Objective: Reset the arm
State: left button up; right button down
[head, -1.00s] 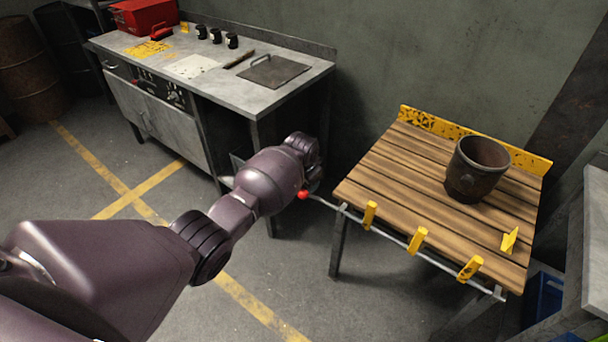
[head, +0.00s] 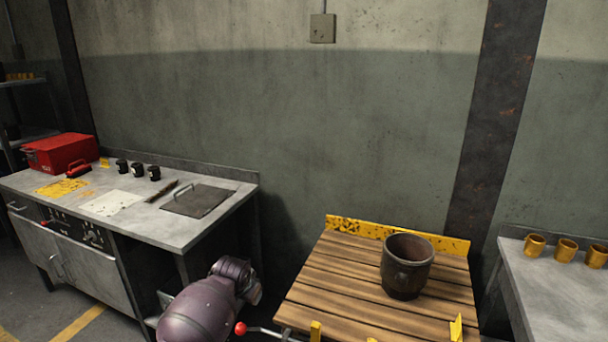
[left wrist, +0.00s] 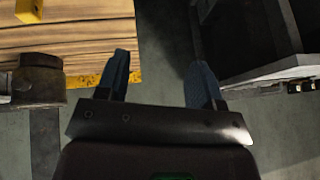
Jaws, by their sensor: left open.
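My left arm (head: 200,312), dark purple, comes in at the bottom of the head view, between the grey workbench and the wooden-slat table. In the left wrist view my left gripper (left wrist: 160,80) is open, with two dark blue fingers apart and nothing between them. In the head view its fingers are mostly hidden by the wrist. A red-knobbed lever (head: 240,328) shows beside the arm, near the table's front left corner. My right gripper is in neither view.
The wooden-slat table (head: 330,282) carries a dark rusty pot (head: 406,268) and yellow edge pieces. The grey workbench (head: 150,225) holds a red toolbox (head: 62,153) and several small items. A grey counter (head: 540,290) at right bears brass cups (head: 566,250). The wall stands behind.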

pick_arm(q)
notch_tip(320, 180, up, 8)
jog(key=w+d+f+t+h, duration=0.1)
jog(key=w+d+t, duration=0.1)
jog(key=t, duration=0.2)
jog(key=s+a+n+t+h, duration=0.1)
jog(key=s+a+n+t, duration=0.2)
jog(key=s, duration=0.7)
jog(key=s+a+f, duration=0.3)
jog(key=s+f, duration=0.1)
jog(key=s, duration=0.6)
jog(key=s+a+f+y, duration=0.1)
jog(key=s+a+f, duration=0.2)
jog(key=s, duration=0.8)
jog(key=s+a+f+n+g+y, duration=0.1)
jog(key=s+a+f, duration=0.2)
jog(key=s+f, duration=0.3)
jog(key=s, duration=0.4)
jog(key=shift+s, duration=0.4)
